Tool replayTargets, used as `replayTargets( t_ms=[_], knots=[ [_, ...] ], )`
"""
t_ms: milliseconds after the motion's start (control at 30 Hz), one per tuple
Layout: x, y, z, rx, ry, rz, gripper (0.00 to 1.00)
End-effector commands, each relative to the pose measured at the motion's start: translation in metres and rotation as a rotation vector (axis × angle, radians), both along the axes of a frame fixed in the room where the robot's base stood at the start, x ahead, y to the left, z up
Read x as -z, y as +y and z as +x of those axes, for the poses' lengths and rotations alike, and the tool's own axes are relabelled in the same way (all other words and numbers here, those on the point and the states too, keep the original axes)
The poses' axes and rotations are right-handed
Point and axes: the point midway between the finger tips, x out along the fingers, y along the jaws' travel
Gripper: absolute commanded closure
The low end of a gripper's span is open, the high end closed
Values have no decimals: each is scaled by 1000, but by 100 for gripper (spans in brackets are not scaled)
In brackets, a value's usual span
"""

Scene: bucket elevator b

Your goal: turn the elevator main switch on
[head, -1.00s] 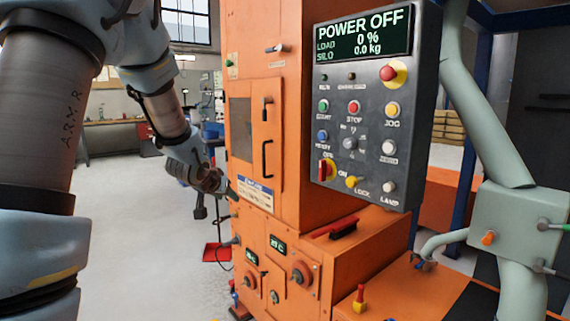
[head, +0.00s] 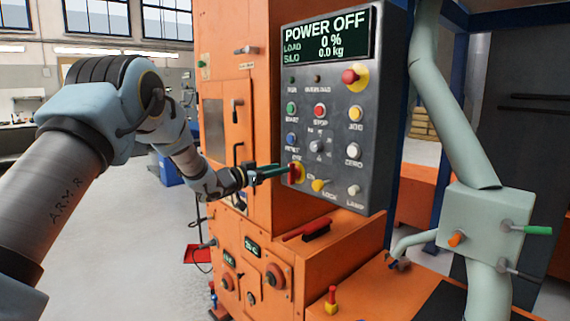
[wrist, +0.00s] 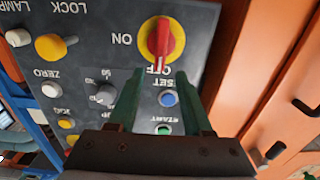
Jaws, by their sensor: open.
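The main switch (head: 297,172) is a red handle on a yellow round plate at the lower left of the dark control panel (head: 371,110). In the wrist view the switch (wrist: 161,40) shows upside down, its red handle lined up with the OFF label, with ON to the side. The panel's display (head: 327,38) reads POWER OFF, 0 % and 0.0 kg. My gripper (head: 285,170) is at the left edge of the panel, its green fingers pointing at the switch. In the wrist view its open fingers (wrist: 163,75) reach just short of the switch; contact cannot be told.
A blue RESET button (wrist: 168,98) and a grey selector knob (wrist: 104,95) lie close to my fingers. A yellow LOCK knob (head: 319,185) is right of the switch. The orange cabinet (head: 262,100) stands behind the panel, with a handle on its door.

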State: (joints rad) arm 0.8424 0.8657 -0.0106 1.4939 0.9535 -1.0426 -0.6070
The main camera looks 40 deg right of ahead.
Motion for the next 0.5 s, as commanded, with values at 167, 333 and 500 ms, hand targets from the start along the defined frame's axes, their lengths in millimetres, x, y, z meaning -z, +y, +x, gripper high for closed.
replayTargets(
  t_ms=[167, 333, 500],
  knots=[
    [-2, -29, -2, 0, -1, 0, 50],
    [-1, -42, -2, -1, 0, 0, 50],
    [0, -45, -2, -2, 0, 0, 50]
  ],
)
